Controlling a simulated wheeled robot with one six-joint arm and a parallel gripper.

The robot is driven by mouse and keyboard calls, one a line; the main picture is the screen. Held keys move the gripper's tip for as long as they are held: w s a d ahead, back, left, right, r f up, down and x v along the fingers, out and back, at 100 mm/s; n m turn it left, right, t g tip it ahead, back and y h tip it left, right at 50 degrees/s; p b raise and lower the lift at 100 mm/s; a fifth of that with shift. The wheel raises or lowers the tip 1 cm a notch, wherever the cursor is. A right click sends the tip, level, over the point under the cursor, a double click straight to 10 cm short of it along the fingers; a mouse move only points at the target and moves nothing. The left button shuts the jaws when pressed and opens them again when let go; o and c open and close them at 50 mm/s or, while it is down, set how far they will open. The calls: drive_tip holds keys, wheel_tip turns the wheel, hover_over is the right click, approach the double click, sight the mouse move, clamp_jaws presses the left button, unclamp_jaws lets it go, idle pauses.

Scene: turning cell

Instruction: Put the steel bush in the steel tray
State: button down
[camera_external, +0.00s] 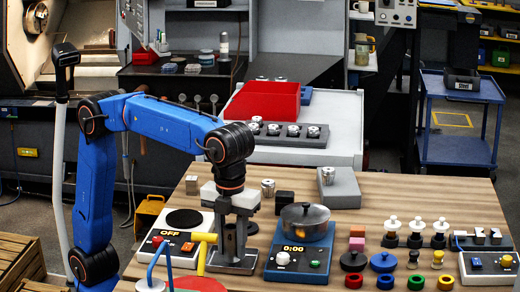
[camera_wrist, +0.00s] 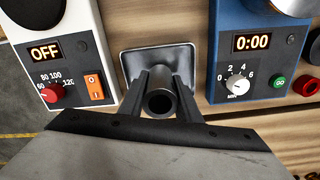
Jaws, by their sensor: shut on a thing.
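My gripper (camera_external: 232,242) is shut on the steel bush (camera_wrist: 160,101), a dark grey hollow cylinder with its open end toward the wrist camera. In the external view the fingers largely hide the bush. A shallow square steel tray (camera_wrist: 133,62) with a raised rim lies on the wooden table just beyond the fingers in the wrist view. In the external view, the tray (camera_external: 244,268) is directly below my gripper. I cannot tell whether the bush touches the tray floor.
A hotplate (camera_external: 180,245) showing OFF stands close left of the tray. A blue timer unit (camera_external: 297,262) with a pot (camera_external: 304,221) stands close right. A yellow-handled item (camera_external: 201,255) is at the tray's left. A dark bin labelled Steel (camera_external: 463,84) sits on a blue trolley behind.

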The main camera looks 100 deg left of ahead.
drive_tip(key=shift+f, duration=0.4)
drive_tip(key=shift+f, duration=0.1)
drive_tip(key=c, duration=1.3)
unclamp_jaws()
wheel_tip(320, 180, up, 12)
drive_tip(key=shift+a, duration=0.1)
